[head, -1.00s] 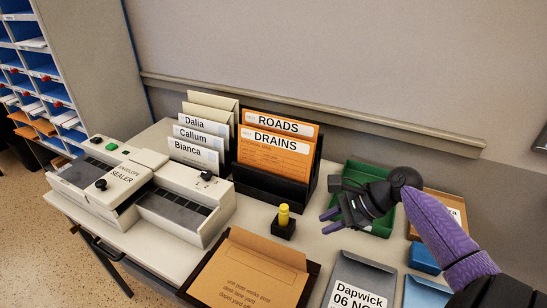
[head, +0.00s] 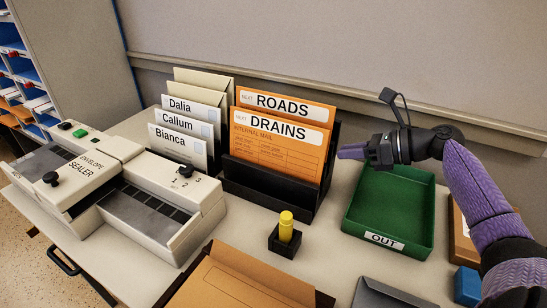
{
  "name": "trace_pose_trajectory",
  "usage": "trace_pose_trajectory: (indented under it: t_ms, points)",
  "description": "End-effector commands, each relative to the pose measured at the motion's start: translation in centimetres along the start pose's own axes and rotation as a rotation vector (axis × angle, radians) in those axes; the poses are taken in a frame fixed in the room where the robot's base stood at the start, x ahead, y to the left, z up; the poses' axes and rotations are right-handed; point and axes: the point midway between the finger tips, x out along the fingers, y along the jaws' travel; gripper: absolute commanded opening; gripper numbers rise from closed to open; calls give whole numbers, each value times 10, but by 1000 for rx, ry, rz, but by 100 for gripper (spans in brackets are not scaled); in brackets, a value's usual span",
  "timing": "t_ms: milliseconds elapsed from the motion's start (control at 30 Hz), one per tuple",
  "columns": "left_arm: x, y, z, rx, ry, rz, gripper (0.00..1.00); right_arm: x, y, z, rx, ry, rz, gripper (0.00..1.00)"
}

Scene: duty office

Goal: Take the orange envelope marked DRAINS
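The orange DRAINS envelope (head: 278,152) stands upright in the black rack (head: 262,186), in front of the orange ROADS envelope (head: 287,100). Its lower edge is hidden by the rack's front wall. My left gripper is not in view.
A green OUT tray (head: 376,238) lies below my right arm. Cream envelopes named Dalia, Callum and Bianca (head: 176,142) stand left of the rack. A yellow-topped stick in a black holder (head: 285,240) stands in front. The envelope sealer (head: 150,205) fills the left.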

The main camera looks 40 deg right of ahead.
Motion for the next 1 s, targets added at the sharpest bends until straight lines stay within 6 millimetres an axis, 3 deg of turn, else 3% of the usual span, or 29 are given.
trace_pose_trajectory:
  t_ms: [200,333,567,700,1000]
  points:
    - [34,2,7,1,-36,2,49,43,2,-12,-3,5,1,26]
    - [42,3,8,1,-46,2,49,60,2,-8,-2,2,-1,26]
    - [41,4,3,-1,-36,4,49,62,3,-4,-2,0,-2,26]
    - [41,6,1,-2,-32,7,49,61,3,-4,-2,0,-1,0]
    - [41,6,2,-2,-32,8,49,61,3,-4,-2,0,-1,0]
